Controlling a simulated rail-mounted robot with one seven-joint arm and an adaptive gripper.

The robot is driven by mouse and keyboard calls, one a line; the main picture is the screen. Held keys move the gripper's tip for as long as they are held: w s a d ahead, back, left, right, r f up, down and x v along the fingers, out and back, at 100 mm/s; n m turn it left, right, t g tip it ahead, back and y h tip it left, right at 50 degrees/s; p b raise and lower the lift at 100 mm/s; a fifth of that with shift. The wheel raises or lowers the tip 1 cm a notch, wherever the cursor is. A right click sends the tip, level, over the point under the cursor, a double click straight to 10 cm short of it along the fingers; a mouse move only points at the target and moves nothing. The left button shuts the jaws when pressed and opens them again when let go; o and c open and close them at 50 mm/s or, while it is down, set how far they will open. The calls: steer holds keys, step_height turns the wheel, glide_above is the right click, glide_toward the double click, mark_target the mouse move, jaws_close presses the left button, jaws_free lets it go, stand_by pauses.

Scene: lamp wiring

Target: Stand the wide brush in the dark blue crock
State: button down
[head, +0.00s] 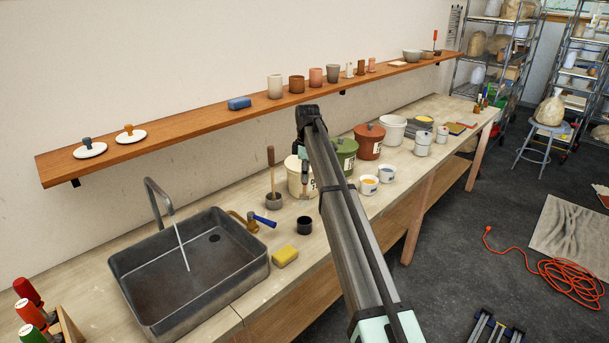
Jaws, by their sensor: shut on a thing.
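The dark blue crock (305,226), a small, very dark round pot, stands on the bench to the right of the sink. My gripper (303,168) points down at the far end of my arm, above and a little behind the crock in the picture. It is shut on a slim thing, which seems to be the wide brush (304,192); its lower end hangs in front of a cream bucket. The thing is small and partly hidden, so its shape is not clear. It is apart from the crock.
A grey pot (273,199) holding a brown-handled tool stands left of the crock. A yellow sponge (285,256), a blue-handled tool (265,221) and the sink (190,265) are near. A cream bucket (294,176) and a green bucket (345,153) stand behind. A shelf (220,110) runs above.

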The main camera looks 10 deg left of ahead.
mark_target(305, 194)
steer(key=shift+a, duration=0.15)
stand_by(0.3)
steer(key=shift+f+b, duration=0.8)
steer(key=shift+f, duration=2.1)
steer(key=shift+f+b, duration=0.65)
steer(key=shift+f, duration=2.25)
steer(key=c, duration=0.8)
jaws_free()
steer(key=shift+c, duration=0.2)
